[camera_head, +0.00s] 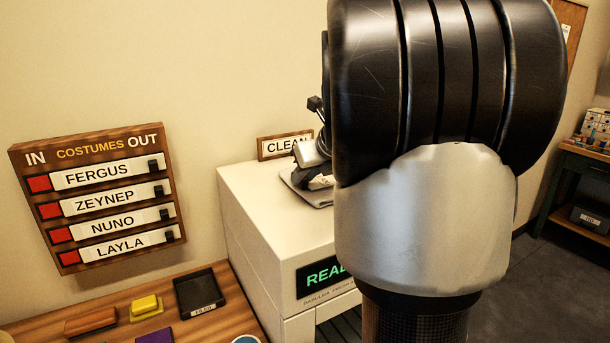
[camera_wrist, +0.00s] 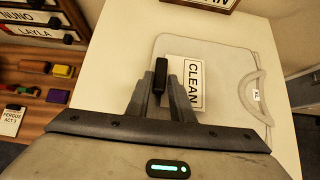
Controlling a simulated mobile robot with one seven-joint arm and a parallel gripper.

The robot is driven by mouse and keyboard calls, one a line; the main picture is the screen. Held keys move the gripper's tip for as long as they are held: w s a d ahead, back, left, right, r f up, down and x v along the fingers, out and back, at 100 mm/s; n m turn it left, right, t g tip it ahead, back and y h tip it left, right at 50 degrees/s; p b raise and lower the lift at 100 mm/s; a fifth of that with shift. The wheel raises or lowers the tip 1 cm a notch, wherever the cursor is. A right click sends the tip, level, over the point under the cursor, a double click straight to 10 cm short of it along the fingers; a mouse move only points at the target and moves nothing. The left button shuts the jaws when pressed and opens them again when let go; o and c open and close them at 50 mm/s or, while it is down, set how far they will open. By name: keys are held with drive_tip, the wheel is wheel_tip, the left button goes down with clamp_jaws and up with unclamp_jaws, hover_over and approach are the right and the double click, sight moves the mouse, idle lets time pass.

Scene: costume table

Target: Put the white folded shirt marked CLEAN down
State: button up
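The white folded shirt (camera_wrist: 229,67) looks pale grey. It lies flat over the white cabinet top, with a rounded collar and small size tag at its right. A white CLEAN label (camera_wrist: 196,84) is on it, partly behind a finger. In the head view the shirt (camera_head: 318,198) shows only as a pale edge, mostly hidden by my arm. My gripper (camera_wrist: 160,88) is over the shirt's left part, its fingers closed around a dark upright piece that appears to belong to the shirt. I cannot tell whether the shirt touches the cabinet top.
The white cabinet (camera_head: 262,218) has a lit READY-like sign (camera_head: 322,273) on its front, partly covered. A CLEAN sign (camera_head: 285,145) stands behind it. A wooden desk (camera_head: 215,323) with a black tray (camera_head: 200,290) is to the left, below a costumes board (camera_head: 97,197). Cabinet top around the shirt is clear.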

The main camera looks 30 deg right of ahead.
drive_tip(key=shift+o, duration=1.2)
